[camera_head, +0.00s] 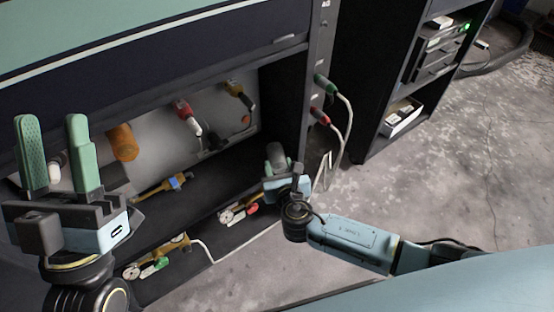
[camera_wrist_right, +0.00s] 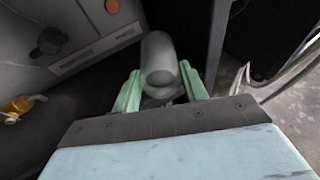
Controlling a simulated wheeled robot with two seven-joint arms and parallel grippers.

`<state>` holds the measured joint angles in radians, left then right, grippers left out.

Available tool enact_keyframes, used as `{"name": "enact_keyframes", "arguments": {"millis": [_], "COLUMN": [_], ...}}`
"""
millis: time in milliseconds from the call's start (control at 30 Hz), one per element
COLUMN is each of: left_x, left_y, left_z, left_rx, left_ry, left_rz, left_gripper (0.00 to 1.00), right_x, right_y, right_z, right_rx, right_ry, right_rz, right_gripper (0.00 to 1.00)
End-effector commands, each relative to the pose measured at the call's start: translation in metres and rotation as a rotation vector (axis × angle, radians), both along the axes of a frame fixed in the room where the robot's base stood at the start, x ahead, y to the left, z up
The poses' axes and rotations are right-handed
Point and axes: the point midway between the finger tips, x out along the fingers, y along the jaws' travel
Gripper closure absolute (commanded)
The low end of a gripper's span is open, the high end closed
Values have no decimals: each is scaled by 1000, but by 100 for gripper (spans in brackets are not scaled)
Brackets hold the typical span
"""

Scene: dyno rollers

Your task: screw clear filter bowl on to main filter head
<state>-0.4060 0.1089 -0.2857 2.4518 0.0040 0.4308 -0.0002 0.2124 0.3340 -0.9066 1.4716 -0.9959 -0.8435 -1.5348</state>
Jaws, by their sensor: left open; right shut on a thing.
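The clear filter bowl (camera_wrist_right: 158,62) is a grey, see-through, rounded cylinder between the two green fingers of my right gripper (camera_wrist_right: 160,90). My right gripper is shut on it. In the head view the bowl (camera_head: 277,156) stands up from my right gripper (camera_head: 284,172), at the cabinet's right front opening. My left gripper (camera_head: 57,155) is open and empty at the left, in front of the cabinet. I cannot tell for sure which fitting on the cabinet's back panel is the main filter head; a black fitting with an orange-red knob (camera_head: 246,120) is there.
The back panel bears an orange cylinder (camera_head: 122,142), a red-and-white fitting (camera_head: 187,115) and a yellow-black fitting (camera_head: 240,93). Yellow valve assemblies (camera_head: 165,186) lie low in the cabinet. Cables with green (camera_head: 325,84) and red (camera_head: 319,116) plugs hang at the right post.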

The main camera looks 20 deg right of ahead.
Motion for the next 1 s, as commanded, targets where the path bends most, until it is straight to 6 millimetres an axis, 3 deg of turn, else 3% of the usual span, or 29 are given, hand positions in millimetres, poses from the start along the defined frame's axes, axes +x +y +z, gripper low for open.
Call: {"name": "enact_keyframes", "arguments": {"millis": [467, 1000], "left_x": [19, 37], "left_y": [-5, -7], "left_z": [-8, -31], "left_rx": [59, 120], "left_ry": [195, 392], "left_rz": [-1, 7], "left_gripper": [57, 57], "right_x": [0, 0], "right_y": [0, 0], "right_z": [16, 26], "right_rx": [0, 0], "right_ry": [0, 0], "right_rz": [0, 0], "right_gripper": [81, 81]}}
